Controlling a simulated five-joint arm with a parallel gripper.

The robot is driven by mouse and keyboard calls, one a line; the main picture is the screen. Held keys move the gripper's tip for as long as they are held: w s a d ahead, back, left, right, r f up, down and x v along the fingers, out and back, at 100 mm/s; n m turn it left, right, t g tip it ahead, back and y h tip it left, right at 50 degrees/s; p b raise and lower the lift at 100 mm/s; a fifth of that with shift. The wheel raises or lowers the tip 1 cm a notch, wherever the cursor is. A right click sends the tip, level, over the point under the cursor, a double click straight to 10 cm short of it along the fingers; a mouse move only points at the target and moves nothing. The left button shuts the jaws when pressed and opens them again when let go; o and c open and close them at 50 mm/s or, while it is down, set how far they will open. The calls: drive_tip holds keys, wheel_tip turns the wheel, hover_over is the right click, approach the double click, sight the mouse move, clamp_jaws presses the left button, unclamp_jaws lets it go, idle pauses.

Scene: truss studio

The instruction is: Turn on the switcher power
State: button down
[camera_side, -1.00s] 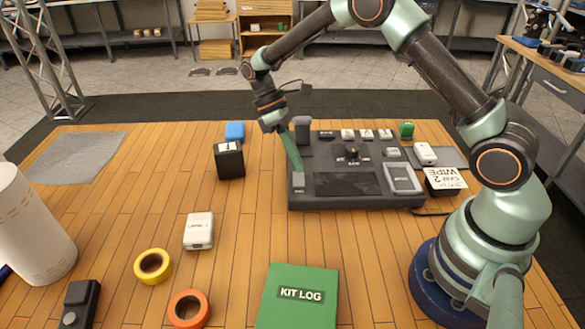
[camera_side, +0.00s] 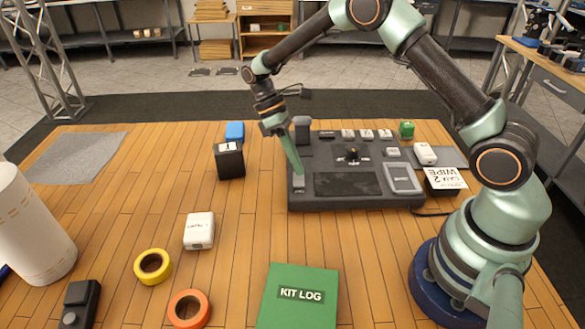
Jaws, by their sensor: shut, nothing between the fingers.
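The switcher (camera_side: 350,203) is a dark grey console on the wooden table, with a black panel in its middle and several labelled buttons along its back. A small light grey rocker or button (camera_side: 298,184) sits at its front left corner, with a tiny label below it that I cannot read. My gripper (camera_side: 299,174) is shut and empty, pointing down at this grey part. Its tip is at or just above the part; I cannot tell whether they touch. The tip hides the back of the part.
A black box (camera_side: 229,162) and a blue block (camera_side: 234,131) stand left of the switcher. A white box (camera_side: 199,231), yellow tape (camera_side: 153,267), orange tape (camera_side: 188,308) and green kit log (camera_side: 299,298) lie in front.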

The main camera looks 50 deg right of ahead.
sight(296, 176)
drive_tip(key=shift+f, duration=0.25)
drive_tip(key=shift+r, duration=0.2)
idle(0.4)
drive_tip(key=shift+r, duration=0.55)
drive_tip(key=shift+s+a+r, duration=0.15)
drive_tip(key=shift+r, duration=1.1)
drive_tip(key=shift+s+a+r, duration=0.1)
drive_tip(key=shift+r, duration=1.15)
